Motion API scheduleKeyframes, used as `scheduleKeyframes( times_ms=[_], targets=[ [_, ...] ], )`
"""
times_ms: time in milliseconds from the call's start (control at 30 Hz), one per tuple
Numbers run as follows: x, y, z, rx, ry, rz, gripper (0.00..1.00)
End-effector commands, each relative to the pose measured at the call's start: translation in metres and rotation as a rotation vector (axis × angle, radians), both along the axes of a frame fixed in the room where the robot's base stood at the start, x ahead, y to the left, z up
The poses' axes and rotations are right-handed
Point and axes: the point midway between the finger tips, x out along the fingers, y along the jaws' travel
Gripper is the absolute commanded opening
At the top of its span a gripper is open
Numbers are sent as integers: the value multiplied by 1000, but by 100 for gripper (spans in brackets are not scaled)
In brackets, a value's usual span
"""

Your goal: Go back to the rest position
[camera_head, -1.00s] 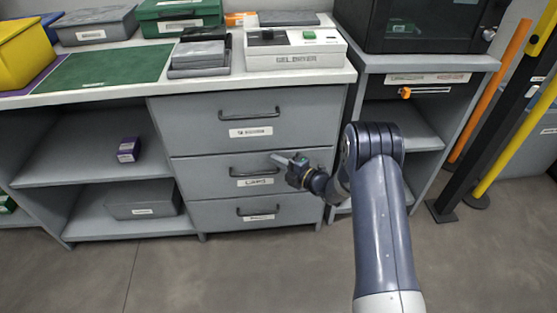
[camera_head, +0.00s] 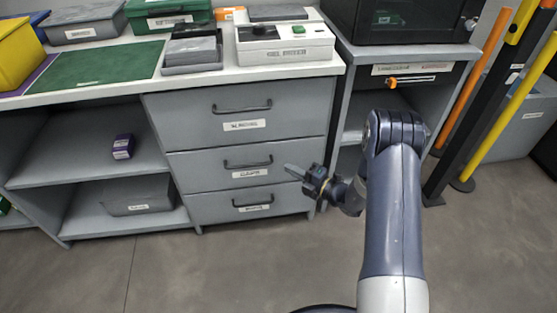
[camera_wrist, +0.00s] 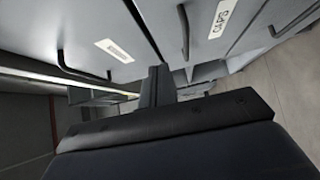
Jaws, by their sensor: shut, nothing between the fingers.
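My gripper (camera_head: 294,172) is in front of the right end of the grey drawer unit (camera_head: 193,135) in the head view. It points to the left, at about the height of the middle drawer. Its fingers are together and hold nothing. In the wrist view the dark gripper (camera_wrist: 158,78) points toward the drawer fronts, with drawer labels and handles beyond it. I cannot tell from these views how far the fingertips are from the drawers. All three drawers look shut.
The white worktop (camera_head: 110,87) carries a green mat (camera_head: 95,73), several boxes and a white device (camera_head: 285,43). Open shelves hold a purple box (camera_head: 123,146) and a grey bin (camera_head: 138,196). Orange and yellow posts (camera_head: 508,113) stand at right. The floor (camera_head: 230,270) in front is clear.

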Motion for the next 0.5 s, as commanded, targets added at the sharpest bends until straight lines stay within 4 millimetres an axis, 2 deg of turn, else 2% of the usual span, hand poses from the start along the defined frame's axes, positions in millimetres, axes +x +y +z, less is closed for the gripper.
scheduleKeyframes(
  times_ms=[100, 200, 500],
  targets=[
    [-8, -14, 0, -1, 2, -2, 0],
    [-12, -19, 0, 0, 1, 1, 0],
    [-13, -20, -1, 0, 1, 1, 0]
  ],
)
